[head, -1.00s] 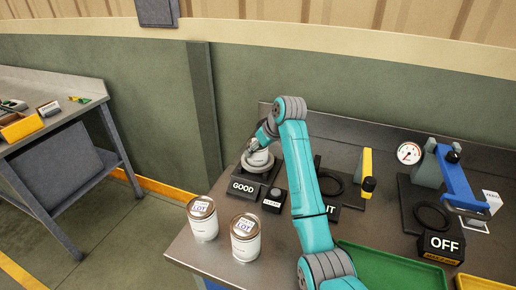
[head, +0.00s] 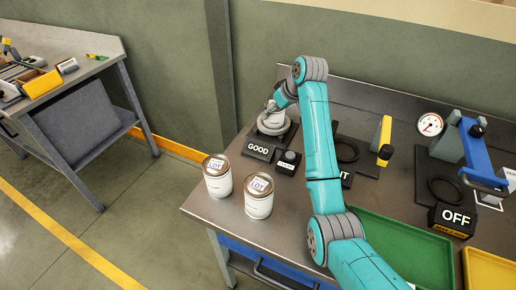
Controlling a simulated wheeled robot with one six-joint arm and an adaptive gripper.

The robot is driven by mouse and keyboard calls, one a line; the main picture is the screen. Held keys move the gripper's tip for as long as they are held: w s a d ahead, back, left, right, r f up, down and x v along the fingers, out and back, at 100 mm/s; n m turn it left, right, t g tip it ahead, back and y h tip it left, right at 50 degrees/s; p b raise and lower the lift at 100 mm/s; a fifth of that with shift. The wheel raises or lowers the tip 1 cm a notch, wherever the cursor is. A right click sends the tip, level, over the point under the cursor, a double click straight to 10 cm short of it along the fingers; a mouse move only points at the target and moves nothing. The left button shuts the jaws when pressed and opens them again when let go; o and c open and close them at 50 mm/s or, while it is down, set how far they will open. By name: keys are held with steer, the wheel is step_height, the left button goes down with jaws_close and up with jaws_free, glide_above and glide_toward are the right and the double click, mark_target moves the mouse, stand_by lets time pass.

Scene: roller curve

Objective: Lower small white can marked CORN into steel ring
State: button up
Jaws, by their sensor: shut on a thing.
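My gripper (head: 274,107) is at the back left of the steel bench, at the end of the teal arm. It is shut on a small white can (head: 271,120), which is partly hidden by the gripper and too small for its marking to be read. The can is at a round pale steel ring (head: 285,133) on a dark base behind the GOOD sign (head: 259,150). The can looks to be inside or just above the ring; I cannot tell whether it touches the bottom.
A button box (head: 289,161) sits beside the GOOD sign. Right are a yellow-handled device (head: 384,140), a blue press (head: 478,155), an OFF box (head: 454,219) and a green tray (head: 400,245).

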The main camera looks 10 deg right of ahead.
steer(key=shift+r, duration=0.1)
steer(key=shift+r, duration=3.7)
steer(key=shift+d, duration=0.1)
